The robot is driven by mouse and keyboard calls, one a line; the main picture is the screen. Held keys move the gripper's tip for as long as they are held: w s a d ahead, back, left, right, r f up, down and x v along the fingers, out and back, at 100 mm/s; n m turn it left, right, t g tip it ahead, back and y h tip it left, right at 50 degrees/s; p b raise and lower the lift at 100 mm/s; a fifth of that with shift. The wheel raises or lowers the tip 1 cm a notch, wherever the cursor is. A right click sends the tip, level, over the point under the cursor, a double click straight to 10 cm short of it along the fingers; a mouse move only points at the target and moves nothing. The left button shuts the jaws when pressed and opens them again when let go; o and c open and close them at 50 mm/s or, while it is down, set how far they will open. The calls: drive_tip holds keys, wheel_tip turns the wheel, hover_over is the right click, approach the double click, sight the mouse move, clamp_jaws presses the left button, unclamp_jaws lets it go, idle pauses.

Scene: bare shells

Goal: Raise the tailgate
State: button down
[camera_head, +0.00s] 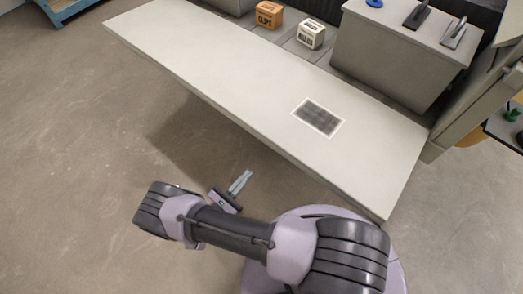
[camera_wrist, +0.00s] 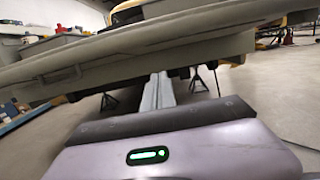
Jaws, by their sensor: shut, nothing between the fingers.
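The tailgate (camera_head: 230,75) is a long pale grey panel. In the head view it lies lowered, about flat, with a dark grille plate (camera_head: 318,117) set in its surface. In the wrist view the tailgate (camera_wrist: 190,52) is seen edge-on and tilted, across the upper part of the picture. My gripper (camera_head: 246,175) is off the tailgate's near long edge, over the floor. In the wrist view its slim grey fingers (camera_wrist: 158,84) are together, empty, and point at the space under the tailgate. I cannot tell whether they touch it.
An orange box (camera_head: 269,14) and a white box (camera_head: 311,34) stand in the bed beyond the tailgate. A large grey box (camera_head: 400,55) there carries dark-handled tools. A blue frame (camera_head: 60,10) stands at the upper left. Stands (camera_wrist: 110,102) show under the vehicle. The near floor is clear.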

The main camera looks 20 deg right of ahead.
drive_tip(key=w+d+r+b, duration=0.2)
drive_tip(key=w+d+r, duration=0.3)
drive_tip(key=d, duration=0.3)
drive_tip(key=shift+w+d+r, duration=0.2)
drive_tip(key=shift+w+d, duration=0.05)
drive_tip(key=shift+w, duration=0.1)
